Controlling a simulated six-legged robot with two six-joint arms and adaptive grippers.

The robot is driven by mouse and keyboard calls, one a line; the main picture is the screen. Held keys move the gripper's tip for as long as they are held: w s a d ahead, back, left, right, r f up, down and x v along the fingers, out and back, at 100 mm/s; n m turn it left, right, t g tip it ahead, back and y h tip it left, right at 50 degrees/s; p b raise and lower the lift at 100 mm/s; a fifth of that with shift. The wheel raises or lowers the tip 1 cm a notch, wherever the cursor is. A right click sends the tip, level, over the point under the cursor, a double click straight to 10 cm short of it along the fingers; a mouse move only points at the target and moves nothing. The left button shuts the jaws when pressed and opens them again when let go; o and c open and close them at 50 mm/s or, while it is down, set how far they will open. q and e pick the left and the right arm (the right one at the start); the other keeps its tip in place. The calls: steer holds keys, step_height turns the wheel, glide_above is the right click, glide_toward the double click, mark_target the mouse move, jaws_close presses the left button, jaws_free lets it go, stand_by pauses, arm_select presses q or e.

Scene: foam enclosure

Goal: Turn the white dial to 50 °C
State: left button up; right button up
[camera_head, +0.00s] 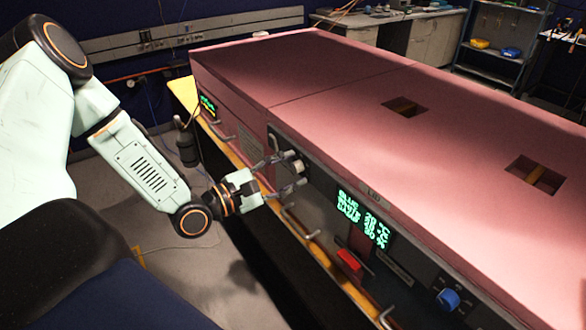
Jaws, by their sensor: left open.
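The white dial (298,166) sits on the dark front panel of the pink foam enclosure, near the panel's left end. My left gripper (290,169) is open in front of it, one finger above and one below the dial. I cannot tell whether the fingers touch it. A display (363,217) with green text is to the right of the dial; its lines end in °C and % but are hard to read exactly. My right gripper is not in view.
The pink enclosure (330,85) fills the middle and right, with two square openings on top. A red switch (348,260) and a blue knob (447,299) are on the front. Metal handles stick out along the lower edge.

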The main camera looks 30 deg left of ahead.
arm_select(q)
steer(key=shift+s+r, duration=0.15)
steer(key=shift+s, duration=0.05)
steer(key=shift+s+a, duration=0.1)
steer(key=shift+s, duration=0.05)
steer(key=c, duration=0.3)
steer(key=shift+w, duration=0.2)
steer(key=c, duration=0.4)
jaws_close()
